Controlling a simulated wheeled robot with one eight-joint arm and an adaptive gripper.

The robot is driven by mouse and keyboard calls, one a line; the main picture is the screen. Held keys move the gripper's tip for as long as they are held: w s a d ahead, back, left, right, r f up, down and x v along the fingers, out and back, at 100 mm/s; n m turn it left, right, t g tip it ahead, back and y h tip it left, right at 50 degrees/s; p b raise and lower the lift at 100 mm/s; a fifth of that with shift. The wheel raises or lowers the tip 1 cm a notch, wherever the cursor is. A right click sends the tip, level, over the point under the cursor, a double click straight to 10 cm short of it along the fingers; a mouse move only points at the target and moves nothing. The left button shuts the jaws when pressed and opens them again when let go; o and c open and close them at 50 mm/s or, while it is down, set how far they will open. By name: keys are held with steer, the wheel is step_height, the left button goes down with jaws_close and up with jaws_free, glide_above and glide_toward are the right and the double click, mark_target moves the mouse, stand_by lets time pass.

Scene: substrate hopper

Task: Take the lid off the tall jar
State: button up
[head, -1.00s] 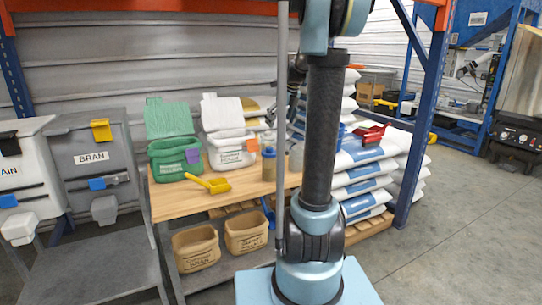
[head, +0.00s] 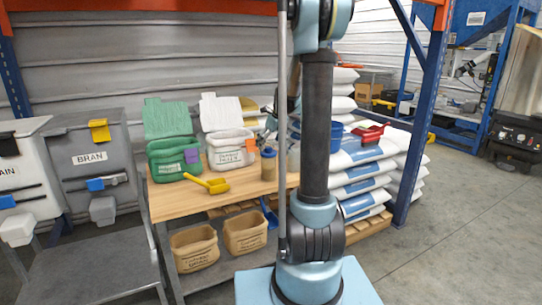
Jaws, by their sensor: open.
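A jar (head: 268,166) with a tan body and a blue lid (head: 268,153) stands upright on the wooden bench top, right of the white tub. A second pale jar (head: 294,160) stands beside it, mostly hidden behind my arm. I cannot tell for sure which of the two is the taller. My gripper (head: 267,134) shows small and partly hidden just above and behind the blue lid. It is open and looks apart from the lid, though the depth between them is hard to judge.
A green tub (head: 168,167), a white tub (head: 222,157) and a yellow scoop (head: 212,185) are on the bench (head: 170,203). Brown bins (head: 193,252) sit on the lower shelf. Stacked sacks (head: 365,172) with a red scoop (head: 369,132) stand right. Grey hoppers (head: 92,180) stand left.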

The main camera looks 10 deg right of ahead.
mark_target(268, 147)
steer(key=shift+x, duration=1.65)
steer(key=shift+c, duration=0.5)
steer(key=c, duration=0.7)
steer(key=shift+r, duration=0.15)
steer(key=shift+c, duration=0.2)
step_height(268, 147, up, 10)
steer(key=shift+f, duration=0.1)
